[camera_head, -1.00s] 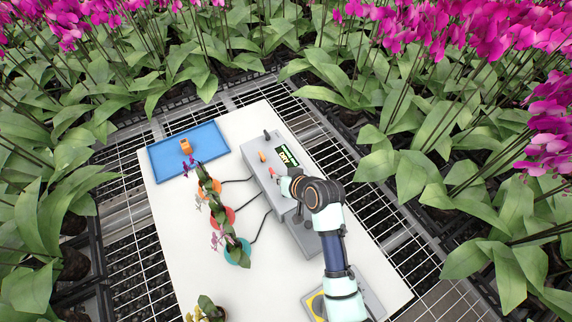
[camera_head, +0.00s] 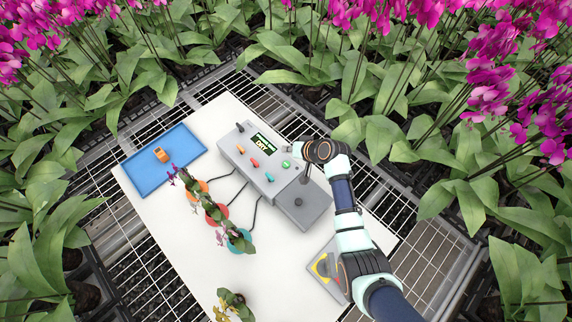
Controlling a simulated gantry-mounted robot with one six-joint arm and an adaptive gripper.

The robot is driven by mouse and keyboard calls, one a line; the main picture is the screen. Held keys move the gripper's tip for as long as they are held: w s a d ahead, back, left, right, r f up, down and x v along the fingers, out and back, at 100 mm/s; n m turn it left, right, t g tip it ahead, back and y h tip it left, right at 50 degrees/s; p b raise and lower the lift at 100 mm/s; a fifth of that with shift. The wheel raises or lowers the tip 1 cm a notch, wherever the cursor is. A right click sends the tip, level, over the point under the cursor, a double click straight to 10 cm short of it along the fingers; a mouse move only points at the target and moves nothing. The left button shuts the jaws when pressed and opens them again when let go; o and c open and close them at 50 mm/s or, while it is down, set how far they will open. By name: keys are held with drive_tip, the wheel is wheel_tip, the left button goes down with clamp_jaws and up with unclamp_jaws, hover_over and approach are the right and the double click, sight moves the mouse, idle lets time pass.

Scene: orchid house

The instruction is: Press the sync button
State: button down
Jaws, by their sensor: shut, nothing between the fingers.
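A grey control box (camera_head: 235,150) stands on the white table. It has a dark display (camera_head: 264,144) with light text. An orange lever (camera_head: 240,148), a red lever (camera_head: 255,163) and a teal lever (camera_head: 270,177) sit along its front. A round green button (camera_head: 286,164) sits at its right end. No label is readable, so I cannot tell which control is the sync button. Contact cannot be made out.
A lower grey block (camera_head: 318,208) with a dark knob (camera_head: 298,202) adjoins the box. A grey and yellow unit (camera_head: 325,268) lies at front right. Potted orchids on coloured saucers stand left, wired to the box. A blue tray (camera_head: 140,172) holds an orange object (camera_head: 161,155).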

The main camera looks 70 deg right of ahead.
sight(288, 165)
wheel_tip(288, 165, down, 8)
drive_tip(key=b, duration=0.6)
drive_tip(key=shift+r, duration=0.2)
idle(0.8)
drive_tip(key=shift+f, duration=0.35)
drive_tip(key=shift+f+b, duration=0.45)
drive_tip(key=shift+b, duration=0.2)
drive_tip(key=shift+r, duration=0.1)
idle(0.5)
drive_tip(key=shift+r+p, duration=0.75)
drive_tip(key=shift+p, duration=0.1)
wheel_tip(288, 165, up, 5)
drive_tip(key=p, duration=0.4)
drive_tip(key=shift+r+p, duration=0.1)
drive_tip(key=shift+p, duration=0.2)
